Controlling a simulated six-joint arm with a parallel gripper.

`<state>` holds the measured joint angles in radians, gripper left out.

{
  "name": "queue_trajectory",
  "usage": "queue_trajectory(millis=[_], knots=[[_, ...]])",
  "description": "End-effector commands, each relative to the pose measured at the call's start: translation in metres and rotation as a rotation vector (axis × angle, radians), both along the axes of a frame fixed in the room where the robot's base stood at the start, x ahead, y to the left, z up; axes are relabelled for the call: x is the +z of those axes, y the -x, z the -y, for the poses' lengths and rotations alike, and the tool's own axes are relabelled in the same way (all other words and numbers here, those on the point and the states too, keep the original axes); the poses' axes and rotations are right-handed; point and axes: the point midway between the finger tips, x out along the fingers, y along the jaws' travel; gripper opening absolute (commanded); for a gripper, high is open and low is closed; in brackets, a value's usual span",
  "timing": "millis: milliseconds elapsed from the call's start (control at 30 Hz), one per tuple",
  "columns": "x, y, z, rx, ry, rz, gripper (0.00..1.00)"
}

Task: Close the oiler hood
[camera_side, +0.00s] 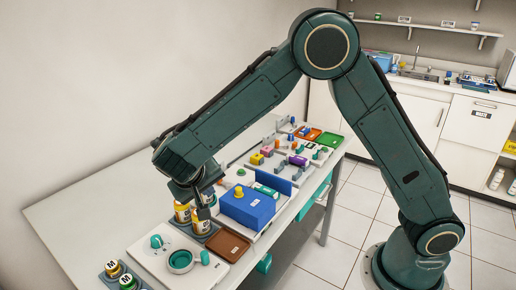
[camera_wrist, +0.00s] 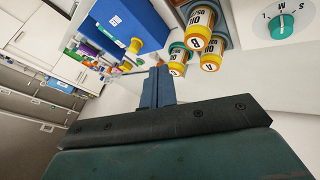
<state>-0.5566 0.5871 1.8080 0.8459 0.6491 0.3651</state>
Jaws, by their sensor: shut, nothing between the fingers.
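A blue box (camera_side: 246,209) with a yellow knob (camera_side: 239,191) on top stands on the bench; I take it as the oiler. A flat blue panel (camera_side: 278,184) stands upright at its back; I cannot tell for sure if this is the raised hood. The box also shows at the upper left of the wrist view (camera_wrist: 125,15), with its yellow knob (camera_wrist: 135,46). My gripper (camera_side: 204,212) is left of the box, low among the bottles, and apart from the box. Its fingers (camera_wrist: 158,84) are shut together and empty in the wrist view.
Orange and teal bottles (camera_wrist: 196,22) stand in a holder close to my fingers. A teal dial (camera_wrist: 282,25) is on a white base. A brown tray (camera_side: 228,246) lies in front of the box. Small coloured parts and trays fill the bench behind.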

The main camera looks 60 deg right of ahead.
Motion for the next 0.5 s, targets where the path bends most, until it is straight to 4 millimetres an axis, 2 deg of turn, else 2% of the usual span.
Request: queue_trajectory(millis=[267, 500], knots=[[-0.014, -0.004, 0.011, -0.003, 0.001, -0.002, 0.00], [-0.041, -0.011, 0.029, -0.002, 0.001, -0.004, 0.00]])
